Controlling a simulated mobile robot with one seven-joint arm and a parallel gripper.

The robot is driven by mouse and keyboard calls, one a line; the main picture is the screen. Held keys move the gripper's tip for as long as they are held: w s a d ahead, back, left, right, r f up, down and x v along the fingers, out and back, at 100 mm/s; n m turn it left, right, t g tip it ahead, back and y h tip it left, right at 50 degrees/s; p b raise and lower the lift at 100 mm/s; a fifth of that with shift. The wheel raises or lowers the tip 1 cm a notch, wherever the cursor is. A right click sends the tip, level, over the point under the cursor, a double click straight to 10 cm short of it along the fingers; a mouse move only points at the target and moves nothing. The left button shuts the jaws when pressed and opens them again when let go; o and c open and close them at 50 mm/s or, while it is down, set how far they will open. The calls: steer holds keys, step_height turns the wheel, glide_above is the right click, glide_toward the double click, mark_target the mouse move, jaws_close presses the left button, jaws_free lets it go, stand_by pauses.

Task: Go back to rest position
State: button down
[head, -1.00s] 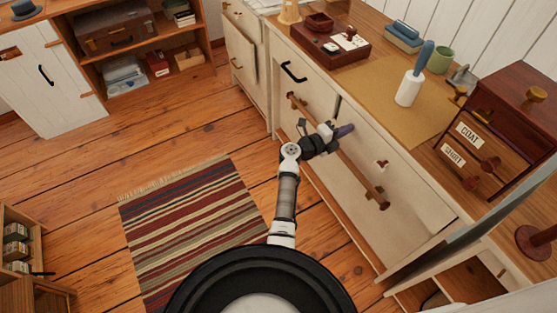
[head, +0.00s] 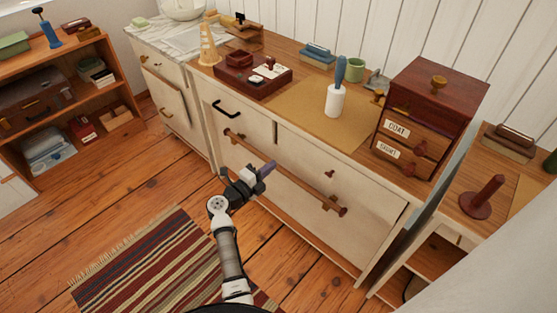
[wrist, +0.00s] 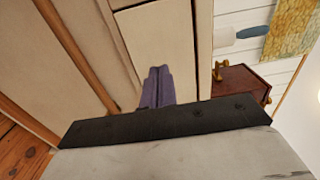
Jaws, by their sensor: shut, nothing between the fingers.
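My gripper (head: 266,169) is at the end of my raised arm, in front of the white dresser (head: 300,225) in the head view. Its purple fingers are together and hold nothing. The closed fingers also show in the wrist view (wrist: 158,88), pointing toward the pale dresser front. In the head view the gripper overlaps the long wooden rail (head: 300,182) on the dresser. I cannot tell whether it touches the rail.
On the dresser top stand a lint roller (head: 335,98), a dark red tray box (head: 252,76), a green cup (head: 357,70) and a small drawer cabinet (head: 435,105). A striped rug (head: 150,265) lies on the floor. A shelf unit (head: 80,87) stands at left.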

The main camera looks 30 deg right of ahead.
steer(key=shift+v, duration=2.3)
steer(key=shift+w+a+r, duration=0.1)
